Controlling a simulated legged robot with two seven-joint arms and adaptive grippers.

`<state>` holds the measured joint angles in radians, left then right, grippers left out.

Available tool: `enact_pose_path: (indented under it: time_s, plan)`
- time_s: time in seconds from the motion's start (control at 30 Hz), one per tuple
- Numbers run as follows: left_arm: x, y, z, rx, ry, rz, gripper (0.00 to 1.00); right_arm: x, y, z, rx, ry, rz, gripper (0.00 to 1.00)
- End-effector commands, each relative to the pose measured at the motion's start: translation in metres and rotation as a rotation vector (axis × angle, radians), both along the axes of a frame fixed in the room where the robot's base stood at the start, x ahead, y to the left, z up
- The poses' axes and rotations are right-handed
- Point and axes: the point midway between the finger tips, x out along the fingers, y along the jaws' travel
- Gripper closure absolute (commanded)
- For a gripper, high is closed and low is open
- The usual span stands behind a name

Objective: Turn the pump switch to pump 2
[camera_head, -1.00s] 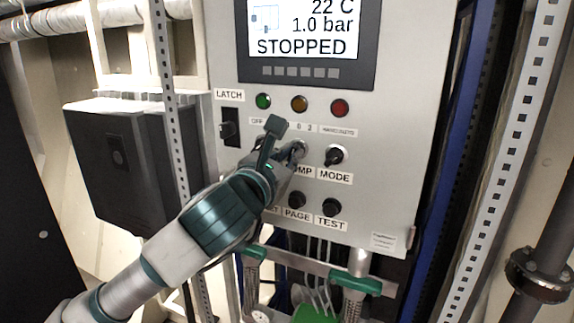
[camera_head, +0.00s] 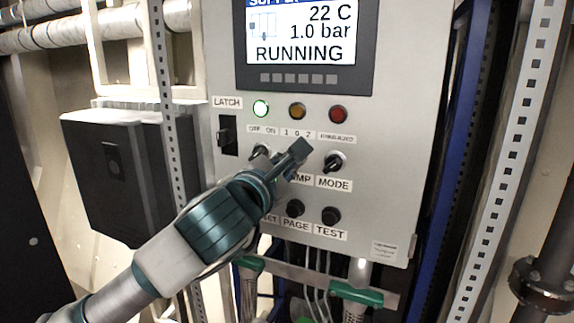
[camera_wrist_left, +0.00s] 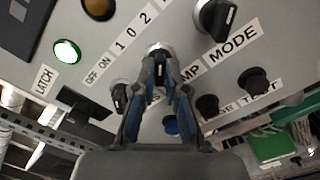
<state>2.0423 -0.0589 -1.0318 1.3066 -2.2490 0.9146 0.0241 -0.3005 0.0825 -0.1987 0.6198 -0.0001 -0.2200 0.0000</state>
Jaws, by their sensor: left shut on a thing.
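The pump switch (camera_wrist_left: 158,50) is a small knob below the "1 0 2" label. In the left wrist view it sits between the fingertips of my left gripper (camera_wrist_left: 160,72), which is shut on it. In the head view my left gripper (camera_head: 296,153) covers the pump switch and part of the "PUMP" label, so its exact pointing is hard to tell. The gripper is rolled to the right there. The display (camera_head: 303,40) reads RUNNING, 22 C and 1.0 bar. The green lamp (camera_head: 261,109) is lit. My right gripper is not in view.
The OFF/ON switch (camera_head: 259,153) is close left of my gripper and the mode knob (camera_head: 333,162) close right. The page (camera_head: 295,208) and test (camera_head: 331,215) knobs are below. The latch switch (camera_head: 227,135) is farther left. A dark box (camera_head: 125,170) stands beside the panel.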

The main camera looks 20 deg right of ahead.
Motion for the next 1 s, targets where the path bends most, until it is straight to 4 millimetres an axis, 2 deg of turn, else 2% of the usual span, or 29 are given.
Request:
enact_pose_path:
  time_s: [0.23, 0.27, 0.33, 1.0]
  plan:
    - [0.0028, 0.0, -0.0039, 0.006, 0.004, 0.005, 1.0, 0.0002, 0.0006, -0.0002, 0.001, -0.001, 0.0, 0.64]
    - [0.0029, 0.0, -0.0039, 0.007, 0.005, 0.006, 0.81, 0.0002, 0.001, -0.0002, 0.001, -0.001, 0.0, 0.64]
    - [0.0026, 0.0, -0.0035, 0.005, 0.004, 0.005, 0.64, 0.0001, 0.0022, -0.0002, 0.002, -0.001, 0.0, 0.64]
    - [-0.0009, 0.0012, 0.0025, -0.001, 0.0, 0.001, 0.64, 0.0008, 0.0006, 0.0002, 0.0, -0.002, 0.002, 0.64]
